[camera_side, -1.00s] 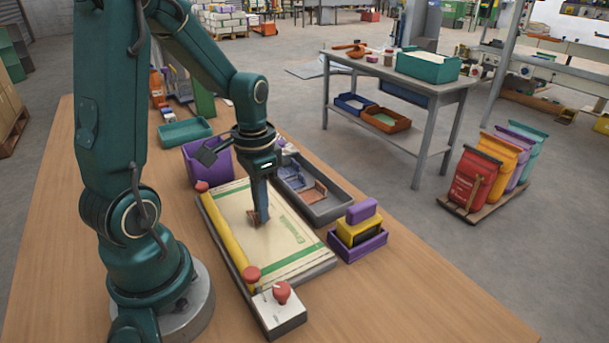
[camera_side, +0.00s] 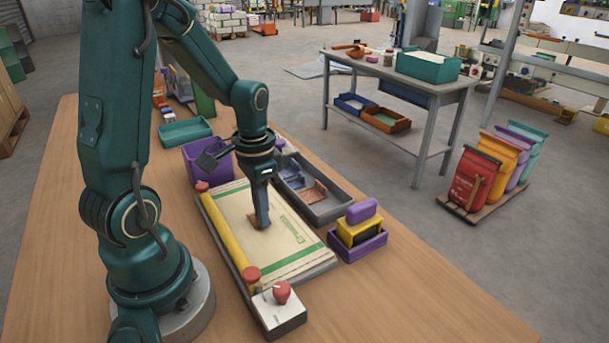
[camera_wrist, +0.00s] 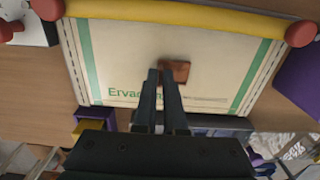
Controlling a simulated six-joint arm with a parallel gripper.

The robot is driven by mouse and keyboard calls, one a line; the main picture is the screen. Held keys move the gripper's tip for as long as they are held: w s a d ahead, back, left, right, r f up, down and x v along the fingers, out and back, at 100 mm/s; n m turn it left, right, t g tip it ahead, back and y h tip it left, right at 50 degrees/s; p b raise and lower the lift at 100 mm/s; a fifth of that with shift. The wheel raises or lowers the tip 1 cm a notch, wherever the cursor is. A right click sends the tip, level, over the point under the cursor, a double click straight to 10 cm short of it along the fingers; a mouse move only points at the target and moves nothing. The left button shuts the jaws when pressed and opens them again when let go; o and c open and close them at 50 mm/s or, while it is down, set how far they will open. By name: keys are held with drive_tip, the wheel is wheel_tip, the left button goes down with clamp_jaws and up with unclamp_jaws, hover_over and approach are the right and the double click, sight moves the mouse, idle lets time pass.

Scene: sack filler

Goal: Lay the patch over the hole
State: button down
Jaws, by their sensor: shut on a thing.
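The cream sack (camera_side: 240,207) with green stripes lies flat on a board, a yellow bar along its left edge. My gripper (camera_side: 262,223) points down over the middle of the sack, its jaws shut on a brown patch (camera_side: 254,221). In the wrist view the patch (camera_wrist: 180,71) shows at the fingertips of my gripper (camera_wrist: 161,71), mostly to their right, above the printed text on the sack (camera_wrist: 120,60). I cannot tell whether the patch touches the sack. No hole is visible; the patch and fingers hide part of the sack.
A grey tray (camera_side: 330,214) with blue and brown pieces stands right of the sack. A purple bin (camera_side: 205,168) is behind it. A purple holder (camera_side: 357,248) with a yellow block is at the right, and a box with a red knob (camera_side: 280,312) in front.

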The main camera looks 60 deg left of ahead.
drive_tip(key=c, duration=0.9)
unclamp_jaws()
drive_tip(key=shift+r, duration=2.35)
drive_tip(key=s+d+r+t, duration=0.1)
drive_tip(key=d+r+t, duration=0.1)
drive_tip(key=d, duration=0.1)
drive_tip(key=s+d+r+t, duration=0.1)
drive_tip(key=d+r, duration=0.2)
drive_tip(key=d, duration=0.1)
drive_tip(key=s+d+r+t, duration=0.2)
drive_tip(key=d, duration=0.1)
drive_tip(key=shift+d+r+t, duration=0.3)
drive_tip(key=shift+d+r, duration=0.1)
